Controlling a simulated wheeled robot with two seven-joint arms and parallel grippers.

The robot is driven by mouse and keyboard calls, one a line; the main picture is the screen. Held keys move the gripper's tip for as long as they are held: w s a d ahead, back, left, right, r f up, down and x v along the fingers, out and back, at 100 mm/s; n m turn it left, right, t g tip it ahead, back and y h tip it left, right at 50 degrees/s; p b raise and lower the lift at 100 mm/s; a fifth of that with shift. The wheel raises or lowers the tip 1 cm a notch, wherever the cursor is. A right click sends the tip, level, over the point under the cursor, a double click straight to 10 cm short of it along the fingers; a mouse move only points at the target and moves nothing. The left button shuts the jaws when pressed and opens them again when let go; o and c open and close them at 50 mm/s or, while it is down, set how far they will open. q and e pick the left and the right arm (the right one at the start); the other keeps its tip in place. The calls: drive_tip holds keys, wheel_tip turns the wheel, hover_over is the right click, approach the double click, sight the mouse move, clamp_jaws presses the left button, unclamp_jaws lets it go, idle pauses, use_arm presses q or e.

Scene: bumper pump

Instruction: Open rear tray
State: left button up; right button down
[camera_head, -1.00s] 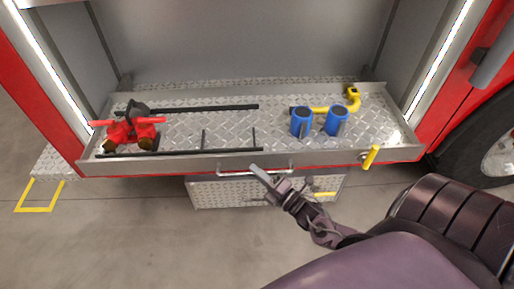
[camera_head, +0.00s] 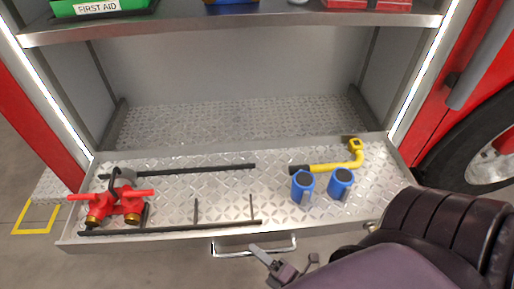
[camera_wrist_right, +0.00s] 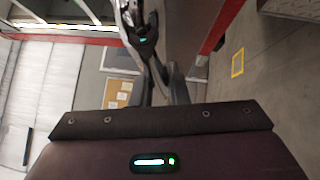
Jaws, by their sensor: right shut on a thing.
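The rear tray (camera_head: 165,228) is a diamond-plate tray in the red truck's compartment, pulled out past the compartment's fixed floor behind it. Its silver bar handle (camera_head: 228,252) is on the front edge. My right gripper (camera_head: 262,252) is shut on the handle, near its middle. The right wrist view shows the gripper's dark fingers (camera_wrist_right: 148,45), but the grip itself is hard to make out there. My left gripper is not in view.
On the tray are a red valve fitting (camera_head: 118,203), two blue cylinders (camera_head: 303,187) and a yellow wrench-like tool (camera_head: 335,167). A shelf (camera_head: 240,28) with a green first aid box (camera_head: 98,8) is above. A black wheel (camera_head: 480,150) is at right.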

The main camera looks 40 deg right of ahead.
drive_tip(key=shift+s, duration=0.1)
drive_tip(key=c, duration=1.4)
unclamp_jaws()
drive_tip(key=b+v, duration=0.1)
drive_tip(key=v, duration=0.6)
drive_tip(key=shift+s, duration=0.35)
drive_tip(key=shift+f, duration=0.1)
